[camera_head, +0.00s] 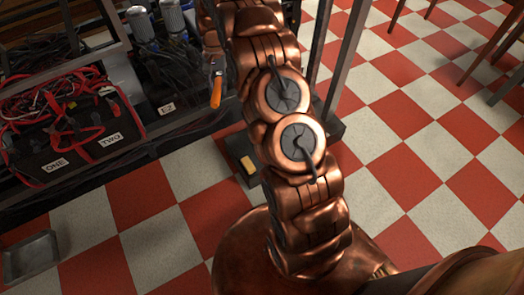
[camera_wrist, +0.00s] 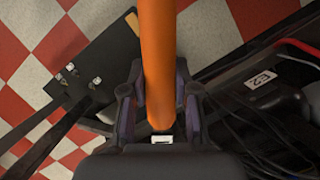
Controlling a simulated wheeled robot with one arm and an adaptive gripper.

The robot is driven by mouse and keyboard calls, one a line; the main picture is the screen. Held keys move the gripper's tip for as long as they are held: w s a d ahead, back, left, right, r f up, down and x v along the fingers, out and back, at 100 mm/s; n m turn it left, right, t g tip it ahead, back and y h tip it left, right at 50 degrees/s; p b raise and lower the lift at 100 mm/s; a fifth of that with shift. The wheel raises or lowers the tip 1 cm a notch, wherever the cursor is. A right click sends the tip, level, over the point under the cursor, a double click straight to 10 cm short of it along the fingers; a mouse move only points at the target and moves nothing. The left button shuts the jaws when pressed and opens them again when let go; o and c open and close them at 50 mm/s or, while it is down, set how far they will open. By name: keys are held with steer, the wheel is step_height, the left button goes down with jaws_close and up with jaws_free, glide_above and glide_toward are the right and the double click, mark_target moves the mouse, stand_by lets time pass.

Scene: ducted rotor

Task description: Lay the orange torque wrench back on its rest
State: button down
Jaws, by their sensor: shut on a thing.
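The orange torque wrench (camera_wrist: 157,50) shows in the wrist view as a thick orange handle running from the top edge down between my fingers. My gripper (camera_wrist: 159,95) is shut on it, with a dark finger on each side. In the head view a short orange part of the wrench (camera_head: 216,92) shows just left of my copper arm, near the bench edge. I cannot pick out the wrench's rest in either view.
A metal tray (camera_head: 31,257) lies lower left. Checkered floor (camera_head: 420,150) is open at right.

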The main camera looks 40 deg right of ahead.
steer(key=s+d+f+m+t+b, duration=0.1)
steer(key=s+d+f+m+b, duration=0.2)
steer(key=f, duration=0.7)
steer(key=s+d+f+m+t+b, duration=0.1)
steer(key=s+d+f+m+b, duration=0.2)
steer(key=f, duration=0.8)
steer(key=s+d+f+m+t+y+b, duration=0.1)
steer(key=s+d+f+m+b, duration=0.2)
steer(key=f, duration=0.8)
steer(key=s+d+m, duration=0.1)
steer(key=s+m, duration=0.1)
steer(key=shift+d+m, duration=0.3)
steer(key=shift+a+r+p, duration=0.1)
steer(key=shift+r+p, duration=0.1)
steer(key=shift+p, duration=0.1)
steer(key=shift+f+b, duration=0.7)
steer(key=shift+f, duration=2.8)
steer(key=c, duration=0.8)
jaws_free()
steer(key=shift+r, duration=0.15)
